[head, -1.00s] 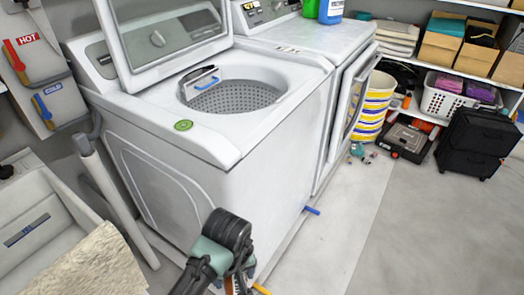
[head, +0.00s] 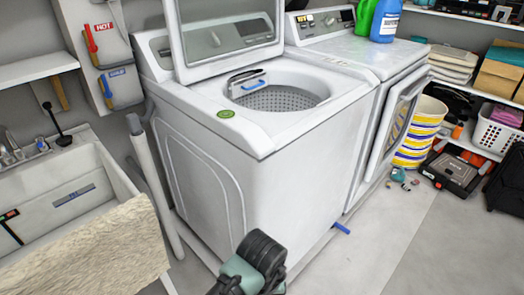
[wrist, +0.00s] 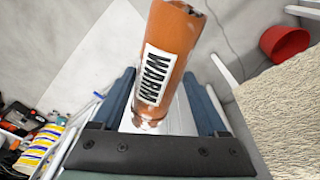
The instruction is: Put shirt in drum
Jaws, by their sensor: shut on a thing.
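The white top-loading washer (head: 255,165) stands mid-view in the head view with its lid raised. Its round perforated drum (head: 285,98) is open at the top. In the wrist view my gripper (wrist: 168,78) has its blue fingers on either side of an orange-brown thing (wrist: 172,40) with a "WARM" label, and is shut on it. I cannot tell whether this is the shirt; no other shirt is recognisable. In the head view my arm's end is at the bottom, in front of and below the washer's top; its fingers and load are out of frame.
A sink (head: 60,200) with a fuzzy beige cloth (head: 95,255) over its front is on the left. A second machine (head: 360,65) adjoins the washer on the right. A striped basket (head: 420,135) and black case (head: 452,170) stand beyond. Floor at right front is clear.

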